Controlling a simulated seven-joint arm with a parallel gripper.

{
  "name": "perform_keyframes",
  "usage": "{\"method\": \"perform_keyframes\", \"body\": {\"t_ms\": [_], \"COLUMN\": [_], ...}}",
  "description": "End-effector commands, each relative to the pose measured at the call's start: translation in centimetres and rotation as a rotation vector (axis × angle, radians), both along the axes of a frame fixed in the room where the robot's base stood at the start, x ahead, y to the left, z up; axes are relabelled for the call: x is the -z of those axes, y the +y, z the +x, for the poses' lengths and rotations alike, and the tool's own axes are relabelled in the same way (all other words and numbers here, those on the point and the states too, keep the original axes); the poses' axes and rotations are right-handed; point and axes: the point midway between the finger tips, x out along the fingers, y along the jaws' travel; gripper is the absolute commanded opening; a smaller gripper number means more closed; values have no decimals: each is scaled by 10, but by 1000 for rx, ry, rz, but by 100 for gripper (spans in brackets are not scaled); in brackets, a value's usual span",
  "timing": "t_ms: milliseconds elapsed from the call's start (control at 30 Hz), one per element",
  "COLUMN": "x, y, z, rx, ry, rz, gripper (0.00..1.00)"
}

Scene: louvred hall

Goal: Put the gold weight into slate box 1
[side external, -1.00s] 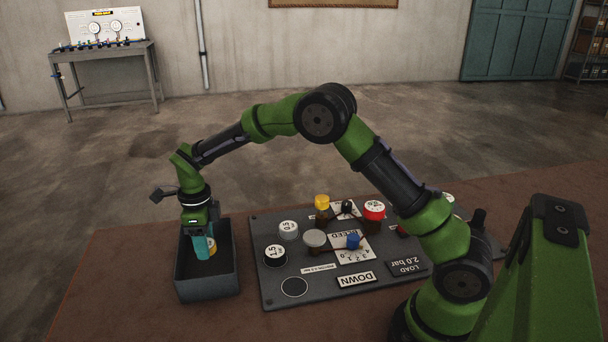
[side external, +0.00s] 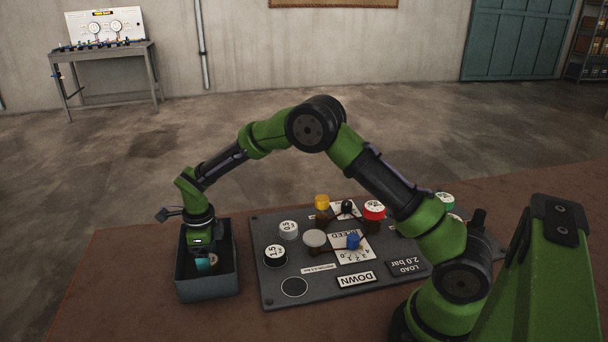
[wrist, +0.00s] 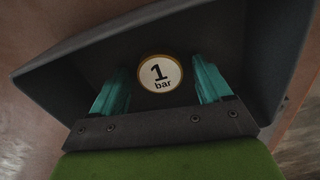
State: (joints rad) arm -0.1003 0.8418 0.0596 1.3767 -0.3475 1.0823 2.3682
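The gold weight (wrist: 160,73) has a gold rim and a white top marked "1 bar". It lies inside the slate box (side external: 207,288), whose dark walls surround it in the wrist view (wrist: 60,75). In the side view only a sliver of the weight's gold side shows beside a finger. My gripper (wrist: 162,85) points down into the box. Its teal fingers stand on either side of the weight, with a visible gap on each side. The gripper (side external: 204,262) looks open, and its fingertips are partly hidden by the box's front wall.
The brown table left of the box is clear.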

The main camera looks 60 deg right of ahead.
Motion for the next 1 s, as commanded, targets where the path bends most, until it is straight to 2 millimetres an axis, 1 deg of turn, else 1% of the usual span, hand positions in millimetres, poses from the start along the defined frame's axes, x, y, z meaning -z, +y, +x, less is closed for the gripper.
{"method": "perform_keyframes", "body": {"t_ms": [267,367,467,700,800,900,1000], "x": [-2,-9,-24,-77,-96,-110,-119], "y": [0,0,0,0,0,0,0], "z": [0,1,1,1,1,1,0], "rx": [0,1,-1,0,1,0,0], "ry": [-1,-4,-6,-6,-4,-3,-3], "rz": [1,0,-1,0,1,-1,0], "gripper": [78,78,78,78,78,78,78]}}
